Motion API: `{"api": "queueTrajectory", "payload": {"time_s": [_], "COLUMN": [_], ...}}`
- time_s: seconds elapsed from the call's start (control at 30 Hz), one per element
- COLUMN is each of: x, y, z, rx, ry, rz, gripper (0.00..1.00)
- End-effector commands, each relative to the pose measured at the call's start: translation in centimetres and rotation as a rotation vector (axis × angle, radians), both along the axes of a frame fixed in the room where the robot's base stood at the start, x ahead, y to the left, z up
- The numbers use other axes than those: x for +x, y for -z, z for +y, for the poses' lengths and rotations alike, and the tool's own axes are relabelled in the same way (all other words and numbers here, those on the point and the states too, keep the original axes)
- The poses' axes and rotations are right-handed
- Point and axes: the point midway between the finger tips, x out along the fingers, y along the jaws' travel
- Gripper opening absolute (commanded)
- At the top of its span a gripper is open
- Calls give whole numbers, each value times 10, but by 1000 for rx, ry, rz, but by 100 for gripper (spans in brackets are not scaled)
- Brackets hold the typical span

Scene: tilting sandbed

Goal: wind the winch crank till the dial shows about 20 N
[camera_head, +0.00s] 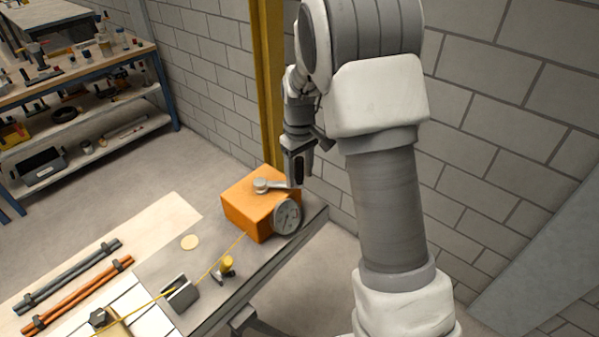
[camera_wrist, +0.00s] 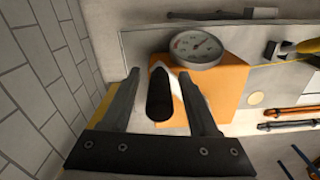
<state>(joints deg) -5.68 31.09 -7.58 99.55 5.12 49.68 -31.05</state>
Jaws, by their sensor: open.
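The orange winch box (camera_head: 245,212) stands at the table's far right end. Its grey crank (camera_head: 264,186) lies on top, with the arm pointing right toward my gripper (camera_head: 298,178). The round dial (camera_head: 287,217) is on the box's near right side; it also shows in the wrist view (camera_wrist: 196,46), too small to read a value. In the wrist view, a dark upright crank handle (camera_wrist: 160,95) stands between the two fingers of my gripper (camera_wrist: 159,78). The fingers are open, with gaps visible on both sides of the handle. In the head view the gripper hides the handle.
A yellow line (camera_head: 222,257) runs from the box past a yellow-topped post (camera_head: 226,266) and a dark block (camera_head: 180,293). Grey and orange rods (camera_head: 78,294) lie at the left. A yellow column (camera_head: 268,80) and block wall stand close behind my gripper.

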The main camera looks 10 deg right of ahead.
Motion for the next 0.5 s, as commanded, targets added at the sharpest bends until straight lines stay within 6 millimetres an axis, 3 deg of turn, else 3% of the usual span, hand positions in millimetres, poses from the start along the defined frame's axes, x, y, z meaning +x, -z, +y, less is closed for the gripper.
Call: {"api": "queueTrajectory", "payload": {"time_s": [0.17,0.4,0.5], "x": [0,0,0], "y": [0,0,0], "z": [0,0,0], "rx": [0,0,0], "ry": [0,1,1], "rz": [0,0,0], "gripper": [57,14,0]}}
